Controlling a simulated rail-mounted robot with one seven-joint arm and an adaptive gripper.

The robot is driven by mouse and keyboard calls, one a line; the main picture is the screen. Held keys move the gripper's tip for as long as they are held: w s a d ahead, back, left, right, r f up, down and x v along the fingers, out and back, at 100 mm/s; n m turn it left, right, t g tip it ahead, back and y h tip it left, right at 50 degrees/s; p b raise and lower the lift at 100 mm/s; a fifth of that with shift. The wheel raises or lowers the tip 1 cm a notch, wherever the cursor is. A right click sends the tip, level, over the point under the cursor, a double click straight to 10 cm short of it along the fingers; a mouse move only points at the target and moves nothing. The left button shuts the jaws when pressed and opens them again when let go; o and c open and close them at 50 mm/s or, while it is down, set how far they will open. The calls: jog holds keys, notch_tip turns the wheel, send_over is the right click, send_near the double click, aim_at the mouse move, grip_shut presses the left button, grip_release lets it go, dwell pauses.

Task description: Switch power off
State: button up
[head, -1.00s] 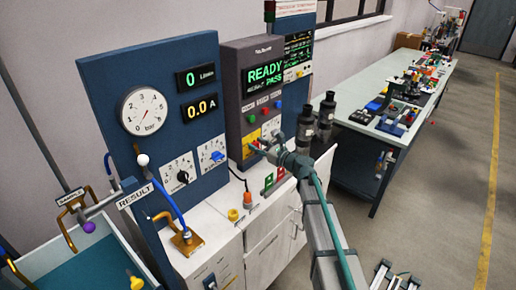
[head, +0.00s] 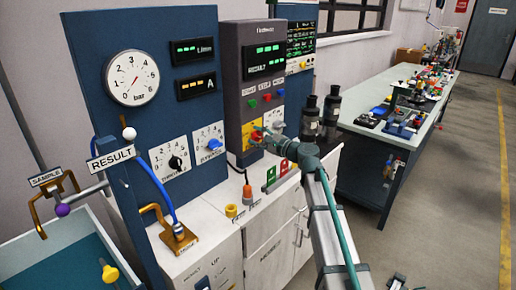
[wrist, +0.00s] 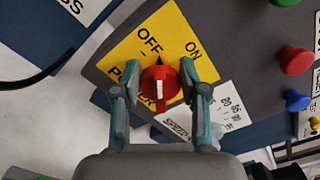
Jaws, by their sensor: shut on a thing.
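The red power knob (wrist: 160,85) sits on a yellow plate (wrist: 118,50) marked OFF, ON and POWER. In the wrist view its dark pointer tip is up, nearer the word OFF than ON. My gripper (wrist: 160,72) has one finger on each side of the knob and is shut on it. In the head view my gripper (head: 263,138) is at the yellow plate on the grey control box (head: 240,85), and it largely hides the knob. The box's display (head: 264,61) shows dashes, as do the L/min display (head: 191,52) and the A display (head: 196,88).
Coloured buttons (wrist: 296,61) lie right of the plate. A white SPEED label (wrist: 195,112) is below it. Two dark bottles (head: 310,115) stand close right of my gripper. A blue panel with a gauge (head: 131,77) is at left. A cluttered bench (head: 356,126) is at right.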

jog(key=n+b, duration=0.2)
jog(key=f+n+b, duration=0.1)
jog(key=b, duration=0.2)
jog(key=shift+n, duration=0.4)
jog(key=n+b, duration=0.3)
jog(key=b, duration=0.1)
jog(key=shift+s, duration=0.1)
jog(key=shift+r, duration=0.15)
jog(key=o, duration=1.1)
jog(key=v, duration=1.2)
